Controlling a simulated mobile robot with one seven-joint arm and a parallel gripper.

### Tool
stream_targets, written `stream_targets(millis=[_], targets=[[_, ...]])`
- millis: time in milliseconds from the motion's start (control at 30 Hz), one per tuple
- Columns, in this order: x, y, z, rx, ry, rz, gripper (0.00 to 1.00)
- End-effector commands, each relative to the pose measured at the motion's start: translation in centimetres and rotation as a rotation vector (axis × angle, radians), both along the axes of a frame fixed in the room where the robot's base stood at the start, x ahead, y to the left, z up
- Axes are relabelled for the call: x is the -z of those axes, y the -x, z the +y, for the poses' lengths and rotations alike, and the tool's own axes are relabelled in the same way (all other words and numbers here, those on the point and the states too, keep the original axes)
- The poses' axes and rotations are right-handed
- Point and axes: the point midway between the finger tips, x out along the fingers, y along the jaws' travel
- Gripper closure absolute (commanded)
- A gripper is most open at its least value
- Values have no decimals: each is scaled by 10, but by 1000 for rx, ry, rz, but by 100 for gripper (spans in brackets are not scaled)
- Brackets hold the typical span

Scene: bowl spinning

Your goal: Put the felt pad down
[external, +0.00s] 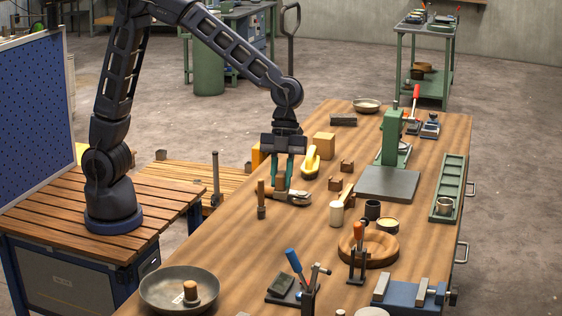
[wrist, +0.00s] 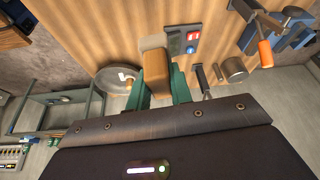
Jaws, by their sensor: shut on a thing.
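My gripper (external: 282,178) hangs over the left side of the workbench (external: 235,220), its teal fingers pointing down. In the wrist view my gripper (wrist: 157,80) is shut on a brown, block-like pad (wrist: 156,70), which I take to be the felt pad. Its far end looks paler. In the external view the pad (external: 279,184) is only a small brown patch at the fingertips, near pliers (external: 298,198) lying on the bench. I cannot tell whether it touches the bench top.
A dark upright tool (external: 261,203) stands to the left. A wide bowl (external: 160,288) is at the near end. Bare wood lies between that bowl and the pliers.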

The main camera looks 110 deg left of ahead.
Motion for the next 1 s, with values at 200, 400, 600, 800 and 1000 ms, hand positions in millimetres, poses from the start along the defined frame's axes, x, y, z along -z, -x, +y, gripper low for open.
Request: stream_targets(millis=[200,400,600,800,1000], targets=[[-10,14,-35,56,4,0,100],[-15,50,-109,184,11,0,100],[-20,100,-181,321,11,1,100],[-24,152,-237,443,6,0,100],[-25,185,-265,514,1,-1,100]])
